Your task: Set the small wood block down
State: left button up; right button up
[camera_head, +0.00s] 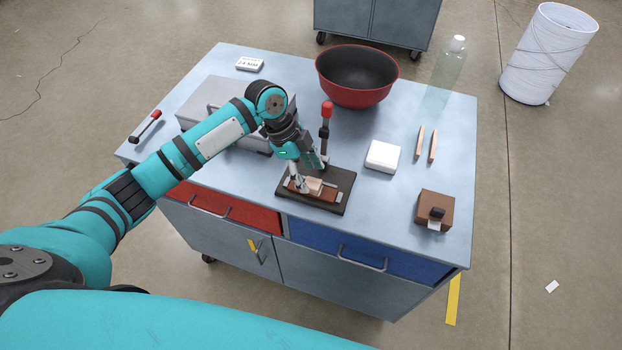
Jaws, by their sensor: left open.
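The small wood block (314,186), pale and light brown, rests on a dark board (335,202) at the front middle of the table, on or against a darker brown wood piece (327,195). My left gripper (311,181) reaches down over the board from the left, with its fingers open around or just beside the block. I cannot tell whether a finger touches it. My right gripper is not in view.
A grey box (207,98) is partly behind my left arm.

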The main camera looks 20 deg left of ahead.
pick_arm(q)
jog(key=b+v, duration=0.1)
jog(key=v, duration=0.8)
jog(key=shift+r+b, duration=0.25)
jog(key=shift+b, duration=0.05)
jog(key=shift+a, duration=0.1)
